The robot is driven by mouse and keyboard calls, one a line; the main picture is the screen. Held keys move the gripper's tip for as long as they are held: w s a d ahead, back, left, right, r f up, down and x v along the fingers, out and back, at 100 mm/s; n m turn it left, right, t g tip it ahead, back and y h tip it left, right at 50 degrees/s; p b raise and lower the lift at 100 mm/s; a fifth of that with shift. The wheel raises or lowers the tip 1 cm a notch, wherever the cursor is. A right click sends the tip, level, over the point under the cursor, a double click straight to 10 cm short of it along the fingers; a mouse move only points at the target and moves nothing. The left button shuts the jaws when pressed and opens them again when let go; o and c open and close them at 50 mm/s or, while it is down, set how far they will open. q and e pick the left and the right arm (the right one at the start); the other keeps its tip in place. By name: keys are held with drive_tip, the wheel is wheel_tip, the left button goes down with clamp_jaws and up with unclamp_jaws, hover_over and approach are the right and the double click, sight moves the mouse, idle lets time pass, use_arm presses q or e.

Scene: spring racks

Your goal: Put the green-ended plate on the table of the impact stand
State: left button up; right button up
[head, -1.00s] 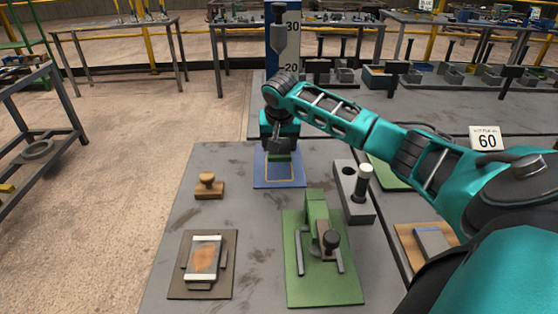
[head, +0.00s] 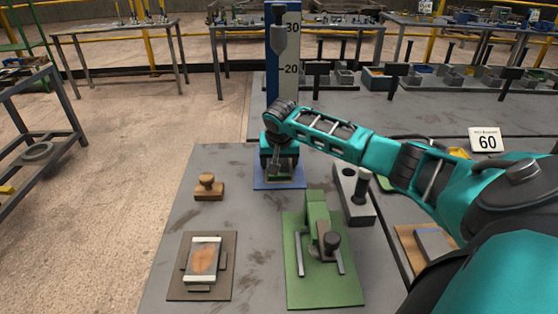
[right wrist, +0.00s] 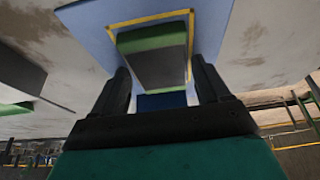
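The green-ended plate (right wrist: 155,65) shows in the right wrist view as a grey piece with green ends. It lies between the two fingers of my right gripper (right wrist: 162,72), which are close against its sides. Behind it is the blue table of the impact stand (right wrist: 205,25), with a yellow outline. I cannot tell whether the plate touches the table. In the head view my right gripper (head: 281,167) is low over the blue table (head: 262,184) and hides most of it and the plate. My left gripper is not in view.
The stand's column (head: 290,75) with a height scale rises behind the gripper. On the bench are a wooden stamp (head: 209,187), a green toggle fixture (head: 300,285), a brown board with a white-ended plate (head: 203,260), and a grey block with a post (head: 355,195).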

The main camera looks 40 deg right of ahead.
drive_tip(key=shift+o, duration=1.1)
drive_tip(key=shift+r, duration=0.15)
drive_tip(key=p+v, duration=0.1)
drive_tip(key=v, duration=1.1)
drive_tip(key=shift+w+d, duration=0.1)
drive_tip(key=shift+w, duration=0.05)
